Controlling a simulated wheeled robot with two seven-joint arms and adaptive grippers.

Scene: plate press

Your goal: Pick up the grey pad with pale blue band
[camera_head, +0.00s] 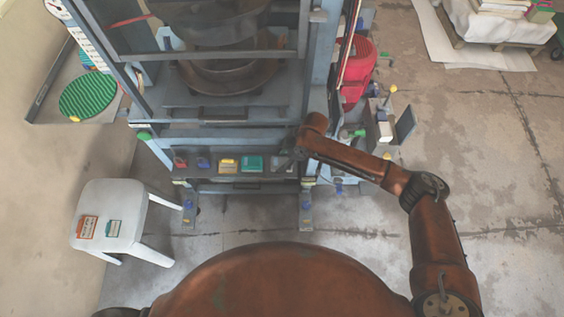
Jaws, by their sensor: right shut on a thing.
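A shelf (236,177) runs along the front of the press frame and carries a row of small pads. At its right end is a grey pad (279,162), partly hidden by my right gripper; its pale blue band is too small to make out. My right gripper (288,154) reaches in from the right and is shut on this pad, at shelf level. I cannot tell whether the pad still touches the shelf. My left gripper is not in view.
Open floor lies right.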

